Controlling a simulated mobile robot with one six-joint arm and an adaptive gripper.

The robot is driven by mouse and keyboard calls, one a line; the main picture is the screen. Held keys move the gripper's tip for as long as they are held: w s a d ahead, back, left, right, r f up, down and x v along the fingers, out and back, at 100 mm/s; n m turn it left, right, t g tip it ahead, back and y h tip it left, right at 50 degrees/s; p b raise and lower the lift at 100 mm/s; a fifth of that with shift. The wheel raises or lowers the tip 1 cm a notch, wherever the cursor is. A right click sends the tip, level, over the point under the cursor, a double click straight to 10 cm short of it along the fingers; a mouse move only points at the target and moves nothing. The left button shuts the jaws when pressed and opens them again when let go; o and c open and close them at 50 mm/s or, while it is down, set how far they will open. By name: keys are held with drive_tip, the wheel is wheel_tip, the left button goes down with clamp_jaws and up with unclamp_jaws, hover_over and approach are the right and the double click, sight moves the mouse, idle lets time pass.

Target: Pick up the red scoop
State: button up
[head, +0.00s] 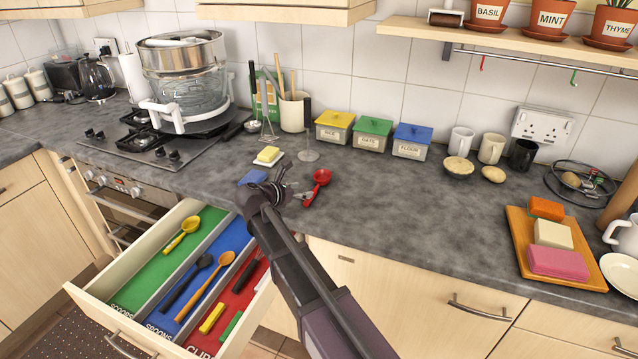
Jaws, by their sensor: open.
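The red scoop (321,178) lies on the grey worktop, its bowl toward the back and its handle toward the front edge. My gripper (283,187) is just left of the scoop, above the worktop near the front edge. It is open, and no object shows between its fingers. Part of the scoop's handle is close to the gripper's fingers in the picture; I cannot tell whether they touch.
An open drawer (84,298) with coloured compartments of utensils stands out below. A blue item (252,177) and a butter dish (267,157) are near the gripper. Canisters (373,136) stand behind. The worktop right of the scoop is clear up to the wooden board (513,222).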

sight(316, 188)
drive_tip(key=shift+w+d, duration=0.1)
drive_tip(key=shift+b+x, duration=0.9)
drive_tip(key=shift+x, duration=1.6)
drive_tip(key=shift+d, duration=0.15)
clamp_jaws()
